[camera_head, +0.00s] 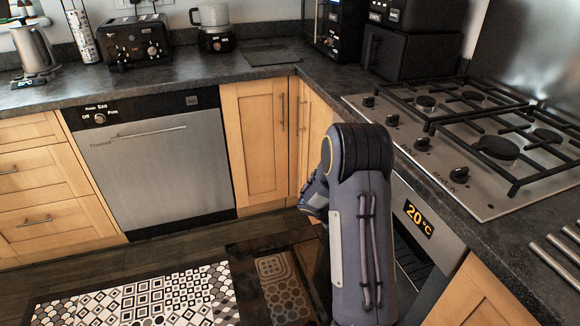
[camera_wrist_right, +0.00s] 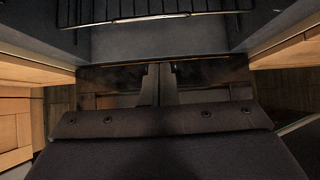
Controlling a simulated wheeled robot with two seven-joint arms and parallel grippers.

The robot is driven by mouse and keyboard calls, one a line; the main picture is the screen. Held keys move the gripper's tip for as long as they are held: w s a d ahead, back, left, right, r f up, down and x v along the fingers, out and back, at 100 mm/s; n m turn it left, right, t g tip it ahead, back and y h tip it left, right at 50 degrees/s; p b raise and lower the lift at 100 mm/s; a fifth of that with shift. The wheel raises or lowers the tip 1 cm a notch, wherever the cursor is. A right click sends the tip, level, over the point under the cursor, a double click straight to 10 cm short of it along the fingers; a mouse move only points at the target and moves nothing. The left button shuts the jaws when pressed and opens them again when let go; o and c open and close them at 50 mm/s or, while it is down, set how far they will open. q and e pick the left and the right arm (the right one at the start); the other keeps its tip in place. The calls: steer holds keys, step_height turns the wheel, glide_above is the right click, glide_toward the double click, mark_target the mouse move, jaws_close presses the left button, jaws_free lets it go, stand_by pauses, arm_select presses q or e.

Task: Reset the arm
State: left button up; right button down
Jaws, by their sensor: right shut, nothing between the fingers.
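My right arm (camera_head: 355,230) stands in the middle of the head view, in front of the oven. Its gripper is hidden there behind the arm. The right wrist view shows my right gripper (camera_wrist_right: 159,88) with its two fingers together and nothing between them. The gripper points toward the oven, with the oven rack (camera_wrist_right: 135,10) beyond the fingertips. My left arm and gripper are in neither view.
The oven (camera_head: 418,222) reads 20°C; its dark glass door (camera_head: 285,265) is lowered open beside my arm. A gas hob (camera_head: 480,190) tops the right counter. A dishwasher (camera_head: 155,165) and a patterned mat (camera_head: 140,300) are at the left.

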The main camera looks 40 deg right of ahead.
steer(key=s+a+r+m+t+y, duration=0.35)
steer(key=s+a+r+m, duration=0.2)
steer(key=a, duration=0.55)
steer(key=s+a+r+m+t+y, duration=0.2)
steer(key=s+a+r+m+y, duration=0.4)
steer(key=a, duration=0.5)
steer(key=s+a+r+m+t+y, duration=0.25)
steer(key=s+a+r+m, duration=0.2)
steer(key=a+r, duration=0.5)
step_height(320, 180, up, 14)
steer(key=a+p, duration=0.1)
steer(key=p, duration=1.5)
steer(key=shift+w+r+h, duration=0.2)
steer(key=shift+w+h, duration=0.2)
steer(key=shift+w, duration=0.05)
steer(key=shift+s, duration=0.1)
